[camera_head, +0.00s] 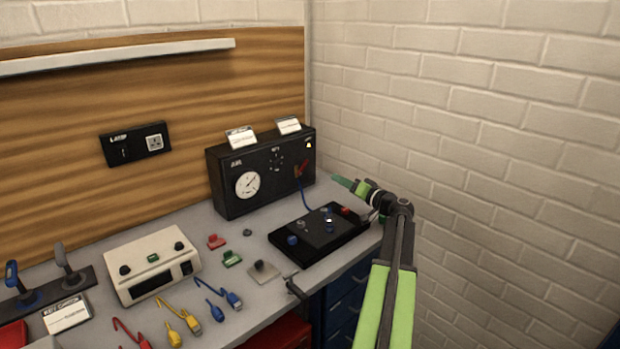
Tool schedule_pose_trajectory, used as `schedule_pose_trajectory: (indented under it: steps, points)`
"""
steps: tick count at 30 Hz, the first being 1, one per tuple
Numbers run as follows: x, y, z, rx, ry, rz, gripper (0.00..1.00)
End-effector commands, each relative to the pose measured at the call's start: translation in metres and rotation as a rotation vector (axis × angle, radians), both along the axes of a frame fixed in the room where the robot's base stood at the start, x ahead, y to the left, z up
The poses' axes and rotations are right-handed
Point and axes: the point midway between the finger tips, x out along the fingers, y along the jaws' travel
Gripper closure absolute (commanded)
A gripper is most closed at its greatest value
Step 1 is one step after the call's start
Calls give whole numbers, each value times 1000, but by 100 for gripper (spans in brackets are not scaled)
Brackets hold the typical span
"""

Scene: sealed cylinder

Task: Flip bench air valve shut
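A black panel box (228,199) stands at the back right of the bench, with a white round gauge (247,185) on its left. A small red lever (302,168) sits on the right of its front, tilted up to the right; I take it for the air valve handle. A blue hose or cable (304,198) runs down from below the lever to a black board. My gripper (338,181) is to the right of the box, in front of the brick wall, apart from the lever. Its green fingers point left; their gap is too small to make out.
The black board (317,234) with knobs lies on the bench (200,218) below my gripper. The brick wall (470,130) is close on the right.

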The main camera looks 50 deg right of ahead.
Motion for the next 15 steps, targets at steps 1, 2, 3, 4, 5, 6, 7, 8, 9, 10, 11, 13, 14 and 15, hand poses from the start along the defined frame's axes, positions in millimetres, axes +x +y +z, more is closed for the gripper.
schedule_pose_trajectory:
  steps: [1,2,3,4,5,6,7,8,9,10,11,13,14,15]
  points:
    - [-1,-2,-6,1,0,-1,65]
    - [-1,-3,-5,1,0,-2,65]
    - [-1,-3,-4,1,0,-3,65]
    - [-1,-3,-3,2,0,-2,65]
    - [0,-3,-3,2,0,-2,65]
    - [3,-3,-2,2,0,-1,65]
    - [5,-4,-2,2,0,-1,65]
    - [9,-4,-2,2,0,0,65]
    - [15,-4,-2,3,0,1,65]
    - [21,-5,-2,3,0,1,65]
    - [27,-6,-2,3,0,0,65]
    - [45,-7,-2,3,0,1,65]
    - [52,-8,-2,3,0,1,65]
    - [63,-9,-2,3,0,1,65]
